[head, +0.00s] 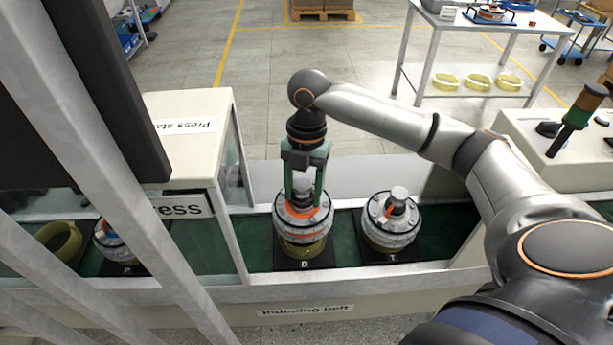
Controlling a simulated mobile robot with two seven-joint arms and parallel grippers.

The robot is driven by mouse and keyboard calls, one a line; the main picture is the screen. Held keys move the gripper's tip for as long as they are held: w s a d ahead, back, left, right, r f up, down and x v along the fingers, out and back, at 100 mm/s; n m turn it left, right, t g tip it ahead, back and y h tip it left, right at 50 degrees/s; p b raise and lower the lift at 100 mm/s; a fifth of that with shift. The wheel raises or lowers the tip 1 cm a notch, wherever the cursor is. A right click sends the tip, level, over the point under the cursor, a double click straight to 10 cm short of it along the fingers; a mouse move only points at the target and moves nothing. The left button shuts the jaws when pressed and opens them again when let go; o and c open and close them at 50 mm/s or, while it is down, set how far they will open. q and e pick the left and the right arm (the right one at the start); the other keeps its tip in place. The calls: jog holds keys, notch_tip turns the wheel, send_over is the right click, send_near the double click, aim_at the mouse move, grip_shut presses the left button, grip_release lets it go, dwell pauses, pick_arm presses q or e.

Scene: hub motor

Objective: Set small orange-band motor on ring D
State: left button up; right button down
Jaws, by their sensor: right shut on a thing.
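My right gripper (304,200) points straight down over the indexing belt. Its two green fingers are shut on the orange-band motor (302,225), a grey round hub with an orange band near its top. The motor is upright, directly over an olive-yellow ring (303,249). The ring sits on a dark pallet (303,264) with a small white letter tag, too small to read surely. The motor hides most of the ring; I cannot tell whether it rests on it or hangs just above. My left gripper is out of view.
Another motor with an orange mark (391,222) stands on a ring close to the right. The press station (190,140) with its clear guard is at the left, with another motor (108,240) and a bare ring (58,241) inside. A table with rings (479,82) is behind.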

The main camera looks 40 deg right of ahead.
aim_at(302, 204)
jog(key=shift+s+a+f, duration=0.1)
jog(key=shift+a+f, duration=0.05)
jog(key=shift+f, duration=0.75)
jog(key=shift+a+f, duration=0.15)
jog(key=shift+f, duration=0.7)
jog(key=shift+c, duration=0.9)
grip_release()
jog(key=shift+s+f, duration=0.1)
jog(key=shift+f, duration=0.05)
jog(key=r, duration=0.4)
jog(key=d+r, duration=0.1)
jog(key=r, duration=0.3)
jog(key=w+r, duration=0.1)
jog(key=r, duration=0.3)
jog(key=shift+d, duration=0.25)
